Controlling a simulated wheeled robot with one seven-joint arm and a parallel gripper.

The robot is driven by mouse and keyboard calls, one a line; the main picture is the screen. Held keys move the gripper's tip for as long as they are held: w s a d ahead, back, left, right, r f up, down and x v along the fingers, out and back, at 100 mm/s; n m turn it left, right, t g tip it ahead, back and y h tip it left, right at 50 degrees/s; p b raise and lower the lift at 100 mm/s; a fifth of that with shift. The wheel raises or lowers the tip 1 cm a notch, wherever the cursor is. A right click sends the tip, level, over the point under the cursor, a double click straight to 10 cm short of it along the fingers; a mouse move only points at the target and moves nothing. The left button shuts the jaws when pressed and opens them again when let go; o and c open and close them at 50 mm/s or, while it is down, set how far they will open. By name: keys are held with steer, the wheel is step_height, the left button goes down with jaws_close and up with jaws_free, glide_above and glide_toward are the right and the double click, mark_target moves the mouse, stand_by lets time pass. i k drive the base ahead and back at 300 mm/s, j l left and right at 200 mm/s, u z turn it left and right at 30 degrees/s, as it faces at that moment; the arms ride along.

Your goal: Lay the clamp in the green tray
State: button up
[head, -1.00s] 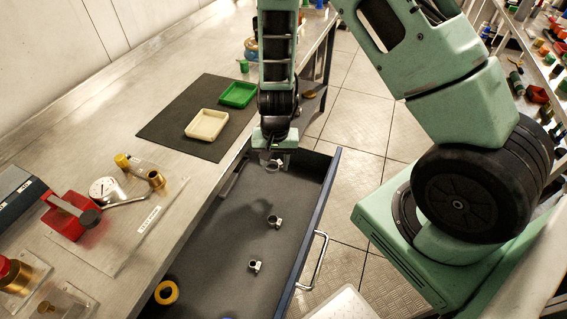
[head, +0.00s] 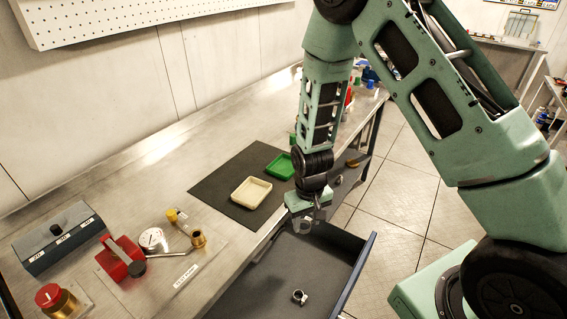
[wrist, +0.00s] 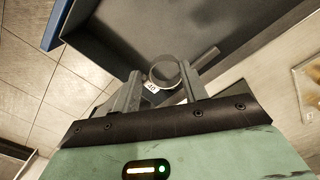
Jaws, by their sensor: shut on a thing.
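My gripper (head: 306,220) is shut on a small metal ring clamp, above the far end of the open drawer, beside the bench edge. In the wrist view the clamp (wrist: 163,71) sits between the fingertips, its ring standing out past them, with a white label reading 40. The green tray (head: 281,166) lies on the dark mat on the bench, behind and left of my gripper; my arm passes close to its right side. The tray looks empty. The green tray is not seen in the wrist view.
A cream tray (head: 251,192) is nearer on the dark mat (head: 213,186). Another clamp (head: 299,296) lies in the open drawer (head: 265,290). A red-handled device (head: 121,258), a gauge (head: 151,238) and brass fittings (head: 198,239) stand on the bench's near left.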

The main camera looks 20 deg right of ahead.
mark_target(285, 168)
steer(key=l+u, duration=0.3)
steer(key=l, duration=0.35)
steer(key=l+u, duration=0.35)
steer(key=l, duration=0.3)
steer(key=l+u, duration=0.3)
steer(key=l, duration=0.35)
steer(key=l+u, duration=0.3)
steer(key=l, duration=0.35)
steer(key=l+u, duration=0.25)
steer(key=l, duration=0.35)
steer(key=k+l+u, duration=0.15)
steer(key=l+u, duration=0.15)
steer(key=l, duration=0.3)
steer(key=i, duration=0.5)
